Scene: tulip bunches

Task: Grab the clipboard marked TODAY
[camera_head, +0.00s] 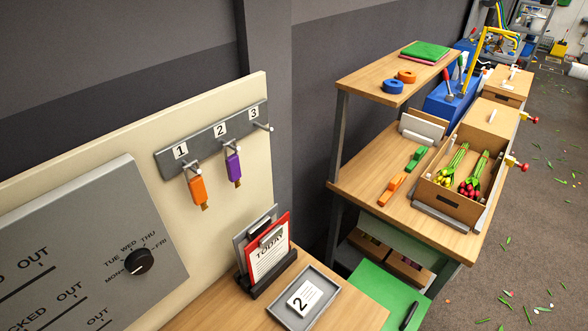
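The clipboard marked TODAY (269,259) is red with a white sheet and a dark clip at its top. It stands tilted in a dark holder (268,284) on the wooden desk at the lower middle. A grey clipboard (241,240) stands right behind it, mostly hidden. Neither of my grippers shows in the head view.
A grey tray (321,302) with a card numbered 2 lies to the right of the holder. A pegboard strip (206,143) with orange and purple tags hangs above. A shelf unit (370,172) with a box of tulip bunches (449,201) stands at right, near a green mat (370,291).

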